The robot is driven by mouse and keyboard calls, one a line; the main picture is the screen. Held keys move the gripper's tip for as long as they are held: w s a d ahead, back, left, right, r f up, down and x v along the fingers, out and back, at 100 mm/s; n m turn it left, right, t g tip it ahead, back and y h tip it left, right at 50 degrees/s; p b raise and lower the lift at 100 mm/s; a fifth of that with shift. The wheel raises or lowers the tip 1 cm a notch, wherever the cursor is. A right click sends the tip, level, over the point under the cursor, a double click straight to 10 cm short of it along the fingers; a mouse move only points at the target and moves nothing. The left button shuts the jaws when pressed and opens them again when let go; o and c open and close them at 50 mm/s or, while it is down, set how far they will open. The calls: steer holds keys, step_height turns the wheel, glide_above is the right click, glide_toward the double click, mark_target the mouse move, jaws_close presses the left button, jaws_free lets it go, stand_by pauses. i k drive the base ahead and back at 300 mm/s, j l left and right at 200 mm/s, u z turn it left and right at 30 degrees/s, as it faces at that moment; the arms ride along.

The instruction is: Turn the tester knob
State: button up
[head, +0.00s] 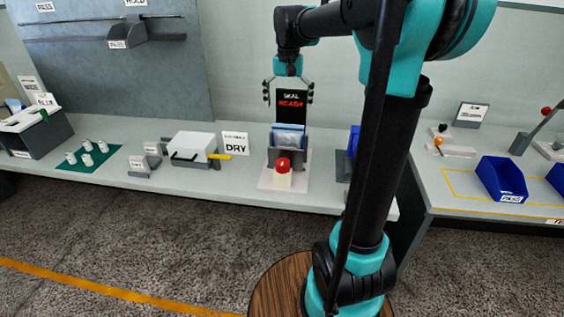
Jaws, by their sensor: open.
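My gripper (289,97) is open, pointing down, with its fingers on either side of a black screen (292,115) reading "SEAL READY". I see nothing between its fingers. It is far to the left of the right-hand bench. On that bench are a small orange ball (438,141) by a pale block and a lever with a red ball end (546,111) at the right edge. A partly cut-off label (554,221) on the bench's front edge seems to start with "TE". I cannot tell which part is the tester knob.
Below the screen is a red button (283,165) on a pale base. A blue "PASS" bin (502,180) stands on the right bench (460,199). Left are a white box (193,146), a "DRY" sign (235,144) and a green mat (88,168) with several white spools.

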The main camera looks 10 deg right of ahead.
mark_target(282, 164)
steer(key=l, duration=0.7)
steer(key=k+l, duration=0.1)
steer(key=l, duration=0.6)
